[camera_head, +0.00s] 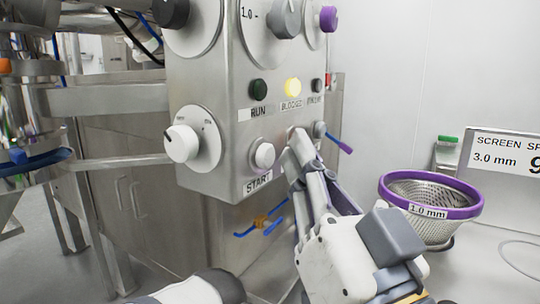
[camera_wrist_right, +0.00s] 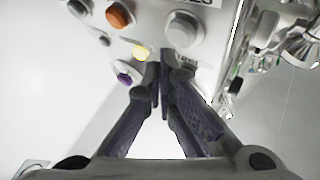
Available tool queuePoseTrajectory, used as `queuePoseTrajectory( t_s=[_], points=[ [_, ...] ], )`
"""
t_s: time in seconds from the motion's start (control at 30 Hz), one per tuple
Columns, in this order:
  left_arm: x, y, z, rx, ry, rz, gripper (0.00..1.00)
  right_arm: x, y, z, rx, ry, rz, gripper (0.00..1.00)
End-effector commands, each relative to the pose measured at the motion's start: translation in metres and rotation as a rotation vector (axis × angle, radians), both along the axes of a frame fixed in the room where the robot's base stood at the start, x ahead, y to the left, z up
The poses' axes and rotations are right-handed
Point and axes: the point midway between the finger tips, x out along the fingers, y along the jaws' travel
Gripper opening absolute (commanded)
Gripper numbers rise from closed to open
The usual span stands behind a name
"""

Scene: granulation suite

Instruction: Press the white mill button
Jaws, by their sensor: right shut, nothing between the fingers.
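A round white button (camera_head: 263,153) sits above the START label on the grey control panel (camera_head: 215,95) in the head view. A white button (camera_wrist_right: 184,30) also shows in the right wrist view, just beyond the fingertips. My right gripper (camera_head: 292,138) is shut and empty, with its fingertips close to the panel, just right of the START button. It also shows in the right wrist view (camera_wrist_right: 162,72). I cannot tell whether the fingertips touch the panel. The gripper partly hides the panel's lower right. My left gripper is not in view.
A lit yellow lamp (camera_head: 293,87) sits beside a dark green RUN lamp (camera_head: 258,88). A white knob (camera_head: 182,143) is on the panel's left. A purple-rimmed 1.0 mm screen basket (camera_head: 473,208) stands right of my right arm. A sign (camera_head: 505,150) stands behind it.

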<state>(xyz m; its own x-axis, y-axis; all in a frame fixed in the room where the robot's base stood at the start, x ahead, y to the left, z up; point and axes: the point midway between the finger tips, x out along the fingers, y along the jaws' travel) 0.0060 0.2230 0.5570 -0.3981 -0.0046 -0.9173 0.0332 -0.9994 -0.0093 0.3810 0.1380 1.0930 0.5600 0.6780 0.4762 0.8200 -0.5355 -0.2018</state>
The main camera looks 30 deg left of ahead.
Motion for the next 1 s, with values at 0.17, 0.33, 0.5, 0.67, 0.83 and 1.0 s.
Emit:
queuePoseTrajectory(
  t_s=[0.17, 0.33, 0.5, 0.67, 0.83, 1.0],
  points=[
    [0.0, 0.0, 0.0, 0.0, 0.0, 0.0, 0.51, 0.0001, -0.0001, 0.0001, 0.0, 0.0, 0.0, 0.0],
    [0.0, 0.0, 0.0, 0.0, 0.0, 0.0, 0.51, 0.0001, -0.0001, 0.0001, 0.0, 0.0, 0.0, 0.0],
    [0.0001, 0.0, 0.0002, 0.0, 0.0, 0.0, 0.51, 0.0, 0.0002, 0.0001, 0.0, 0.0, 0.0, 0.0],
    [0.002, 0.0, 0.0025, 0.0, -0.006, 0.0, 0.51, -0.0004, 0.005, 0.0009, -0.001, -0.001, 0.0, 0.0],
    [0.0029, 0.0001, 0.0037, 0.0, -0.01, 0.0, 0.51, 0.0003, 0.0086, 0.0003, 0.001, -0.001, 0.0, 0.0],
    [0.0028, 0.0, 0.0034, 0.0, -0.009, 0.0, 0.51, 0.0005, 0.0084, -0.0001, 0.0, 0.001, -0.001, 0.0]
  ],
)
